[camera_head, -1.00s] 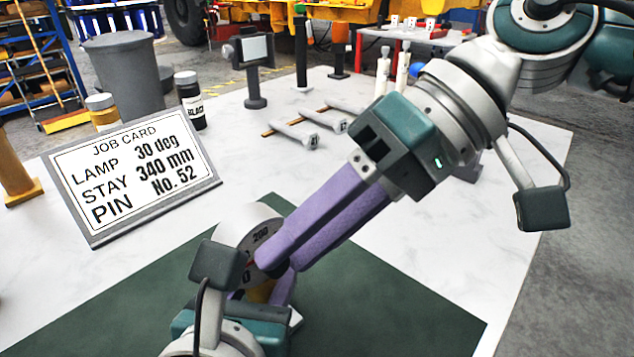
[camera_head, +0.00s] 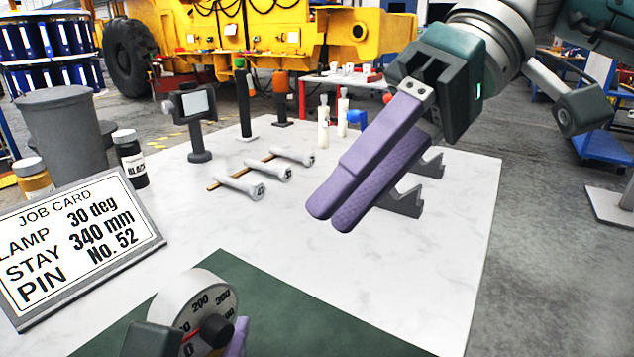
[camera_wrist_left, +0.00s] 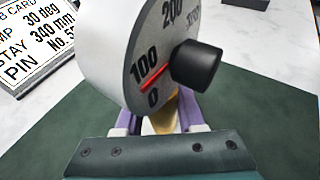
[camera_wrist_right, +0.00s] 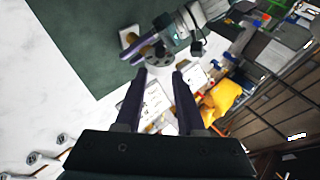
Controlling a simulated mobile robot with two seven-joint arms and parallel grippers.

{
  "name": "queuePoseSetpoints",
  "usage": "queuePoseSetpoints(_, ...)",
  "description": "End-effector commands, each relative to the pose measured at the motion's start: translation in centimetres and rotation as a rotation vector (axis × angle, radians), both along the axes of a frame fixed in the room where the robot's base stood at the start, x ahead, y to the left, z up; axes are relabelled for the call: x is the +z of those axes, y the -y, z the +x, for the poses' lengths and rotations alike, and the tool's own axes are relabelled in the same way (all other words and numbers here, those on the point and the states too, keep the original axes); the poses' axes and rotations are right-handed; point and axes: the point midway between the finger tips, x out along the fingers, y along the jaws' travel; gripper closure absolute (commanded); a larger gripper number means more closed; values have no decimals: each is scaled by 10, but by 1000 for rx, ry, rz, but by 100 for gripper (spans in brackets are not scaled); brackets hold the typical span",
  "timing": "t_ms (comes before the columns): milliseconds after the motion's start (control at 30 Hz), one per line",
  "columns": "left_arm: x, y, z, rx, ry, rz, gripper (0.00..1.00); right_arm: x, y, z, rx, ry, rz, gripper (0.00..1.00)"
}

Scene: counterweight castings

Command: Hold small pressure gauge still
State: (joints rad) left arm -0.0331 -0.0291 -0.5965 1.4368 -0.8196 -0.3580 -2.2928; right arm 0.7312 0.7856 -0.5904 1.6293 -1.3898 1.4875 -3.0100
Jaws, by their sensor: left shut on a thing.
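The small pressure gauge (camera_head: 187,302) is a light grey drum with a numbered dial, a red needle and a black knob. It sits low in the head view, over a green mat. In the left wrist view the gauge (camera_wrist_left: 105,55) fills the upper middle, its needle between 0 and 100. My left gripper (camera_wrist_left: 160,115) is shut on it, purple fingers either side of the brass-coloured part under the dial; the fingertips are partly hidden. My right gripper (camera_head: 332,218) is empty, clear of the gauge, above the white table. The right wrist view shows its fingers (camera_wrist_right: 160,80) apart.
The job card (camera_head: 80,245) stands left of the gauge. Several pale pins (camera_head: 268,172) lie on a rack behind. Dark grey V-shaped brackets (camera_head: 405,200) stand beyond my right gripper. Jars (camera_head: 130,160) and a grey bin (camera_head: 65,130) stand back left. The table's middle is clear.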

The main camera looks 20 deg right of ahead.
Motion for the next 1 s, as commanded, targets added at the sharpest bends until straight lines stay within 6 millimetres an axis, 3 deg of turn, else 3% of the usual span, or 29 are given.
queuePoseSetpoints(167, -1, 0, 0, 1, -1, 1, 100, -2, -7, -9, -27, -76, 40, 62)
queuePoseSetpoints(267, -1, 0, 0, 1, -1, 1, 100, -4, -23, -30, -94, -272, 130, 62)
queuePoseSetpoints(367, 0, 0, 0, 1, -1, 1, 100, 0, -45, -59, -199, -618, 260, 62)
queuePoseSetpoints(500, 0, 0, 0, 1, -1, 1, 100, 18, -68, -94, -362, -1283, 417, 62)
queuePoseSetpoints(567, 0, 0, 0, 1, -1, 1, 100, 27, -72, -102, -419, -1592, 459, 62)
queuePoseSetpoints(700, 0, 0, 0, 1, -1, 1, 100, 39, -72, -105, -498, -2359, 489, 62)
queuePoseSetpoints(800, 0, 0, 0, 1, -1, 1, 100, 34, -64, -99, -476, -2935, 442, 62)
queuePoseSetpoints(833, 0, 0, 0, 1, -1, 1, 100, 30, -61, -96, 443, 3054, -408, 62)
queuePoseSetpoints(1000, 0, 0, 0, 1, -1, 1, 100, -15, -43, -91, 30, 2236, -82, 62)
